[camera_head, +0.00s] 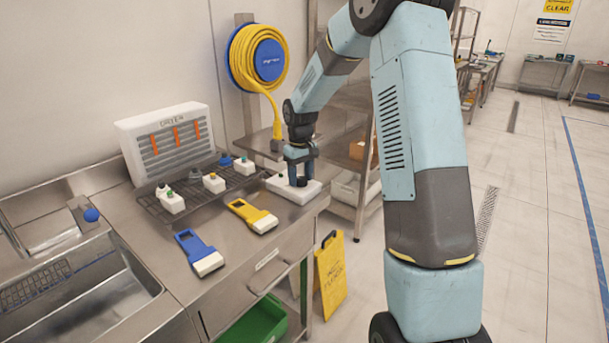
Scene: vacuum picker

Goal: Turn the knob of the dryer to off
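The dryer (163,140) is a white slatted unit with orange strips, standing at the back of the steel counter against the wall. Its label reads roughly "DRYER". A low white box (311,193) sits at the counter's right end. My gripper (297,184) points down at this box, with its dark fingertips at or just above the box top. A knob is not clearly visible; the gripper covers the middle of the box. I cannot tell whether the fingers hold anything.
A yellow-handled tool (254,215) and a blue-handled tool (199,252) lie on the counter (235,270). A sink is at left. A yellow floor sign (331,275) stands below the counter's right end.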

